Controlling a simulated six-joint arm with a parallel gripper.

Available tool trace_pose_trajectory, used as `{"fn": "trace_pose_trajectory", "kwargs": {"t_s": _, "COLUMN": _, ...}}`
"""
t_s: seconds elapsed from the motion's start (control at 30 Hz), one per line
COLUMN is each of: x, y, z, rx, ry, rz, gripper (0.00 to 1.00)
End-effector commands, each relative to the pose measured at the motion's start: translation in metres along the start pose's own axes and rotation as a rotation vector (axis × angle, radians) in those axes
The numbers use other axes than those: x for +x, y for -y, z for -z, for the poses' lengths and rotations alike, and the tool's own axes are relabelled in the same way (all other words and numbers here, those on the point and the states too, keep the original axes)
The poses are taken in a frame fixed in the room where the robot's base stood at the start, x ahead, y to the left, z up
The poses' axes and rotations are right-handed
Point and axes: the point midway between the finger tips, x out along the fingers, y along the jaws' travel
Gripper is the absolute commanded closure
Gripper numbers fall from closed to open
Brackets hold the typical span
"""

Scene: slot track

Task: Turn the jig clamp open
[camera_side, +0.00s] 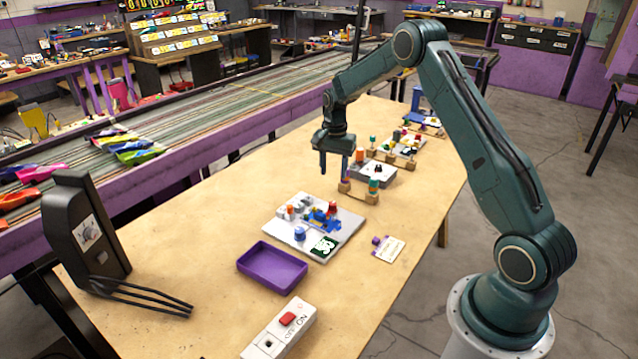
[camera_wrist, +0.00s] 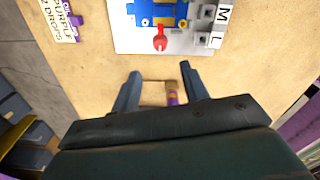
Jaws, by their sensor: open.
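The jig is a pale plate (camera_side: 290,243) with blue blocks and small parts, lying in the middle of the table in the side view. A red part (camera_side: 332,208), which looks like the clamp's handle, stands at its far right side. In the wrist view the red part (camera_wrist: 160,40) sits against the jig's blue body (camera_wrist: 157,12), near the plate's edge. My gripper (camera_side: 334,176) is open and empty, pointing down above the table just beyond the jig. In the wrist view my open fingers (camera_wrist: 160,76) are apart from the red part, which lies ahead of them.
Wooden blocks (camera_side: 372,198) with coloured pegs stand close to my gripper; one wooden and purple piece (camera_wrist: 172,92) shows between the fingers. A purple tray (camera_side: 272,266), a switch box with a red button (camera_side: 287,320) and a label card (camera_side: 390,247) lie nearer.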

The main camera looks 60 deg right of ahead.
Motion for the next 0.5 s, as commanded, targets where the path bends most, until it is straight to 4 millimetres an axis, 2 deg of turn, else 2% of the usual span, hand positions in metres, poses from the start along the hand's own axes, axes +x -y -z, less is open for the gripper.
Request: {"fn": "trace_pose_trajectory", "kwargs": {"t_s": 0.5, "x": 0.077, "y": 0.0, "z": 0.0, "rx": 0.0, "ry": 0.002, "rz": -0.001, "gripper": 0.55}}
